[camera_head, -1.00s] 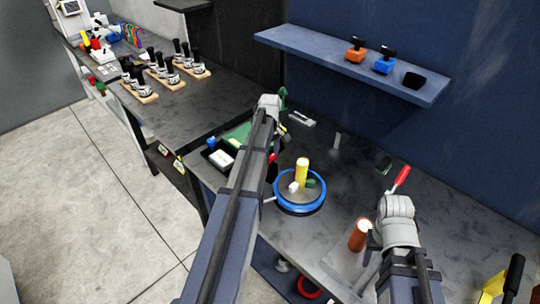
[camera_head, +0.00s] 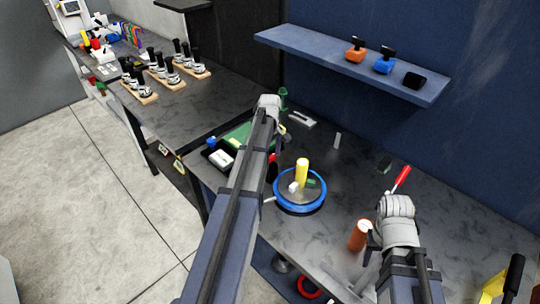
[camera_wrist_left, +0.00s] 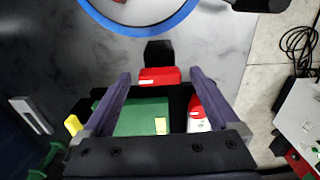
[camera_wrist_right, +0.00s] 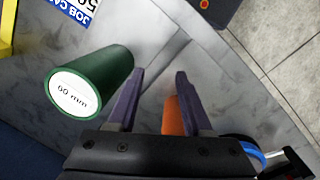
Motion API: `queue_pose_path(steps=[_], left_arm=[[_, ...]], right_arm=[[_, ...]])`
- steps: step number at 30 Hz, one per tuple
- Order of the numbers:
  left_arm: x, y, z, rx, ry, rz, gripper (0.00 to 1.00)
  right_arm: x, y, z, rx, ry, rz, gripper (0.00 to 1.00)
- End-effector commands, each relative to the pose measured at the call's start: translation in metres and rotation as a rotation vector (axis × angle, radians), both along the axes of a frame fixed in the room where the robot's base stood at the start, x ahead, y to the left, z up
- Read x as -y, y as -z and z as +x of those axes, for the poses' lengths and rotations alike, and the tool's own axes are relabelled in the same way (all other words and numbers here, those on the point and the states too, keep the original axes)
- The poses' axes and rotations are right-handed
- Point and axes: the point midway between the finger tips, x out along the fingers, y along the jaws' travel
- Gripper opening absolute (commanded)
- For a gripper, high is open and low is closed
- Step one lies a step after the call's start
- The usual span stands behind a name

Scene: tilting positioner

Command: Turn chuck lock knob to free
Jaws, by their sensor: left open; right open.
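I cannot make out which part is the chuck lock knob. My right gripper (camera_wrist_right: 159,73) is open, near an orange cylinder (camera_wrist_right: 173,115).
A green cylinder marked 60 mm (camera_wrist_right: 92,80) stands left of my right gripper. A red-handled lever (camera_head: 400,180) is behind the right arm. A green tray area (camera_wrist_left: 140,116) lies under the left gripper. A blue shelf (camera_head: 340,62) overhangs the back.

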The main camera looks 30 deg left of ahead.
Motion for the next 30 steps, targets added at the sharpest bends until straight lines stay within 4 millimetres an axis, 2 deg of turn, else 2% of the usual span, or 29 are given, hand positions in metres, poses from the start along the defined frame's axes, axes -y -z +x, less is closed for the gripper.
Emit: queue_pose_path(steps=[8, 14, 24, 30], left_arm=[[0.0, -0.007, 0.0, 0.0, 0.001, 0.0, 0.95], [0.0, -0.026, 0.0, 0.0, 0.001, 0.0, 0.95], [0.0, -0.07, 0.0, 0.0, 0.0, 0.0, 0.95], [0.0, -0.079, 0.0, 0.0, 0.0, 0.0, 0.95]], right_arm=[[0.0, -0.007, 0.0, 0.0, 0.0, 0.0, 0.5], [0.0, -0.026, 0.0, 0.0, -0.001, 0.0, 0.5], [0.0, -0.071, 0.0, 0.0, 0.008, 0.002, 0.5], [0.0, -0.079, 0.0, 0.001, 0.011, 0.002, 0.5]])
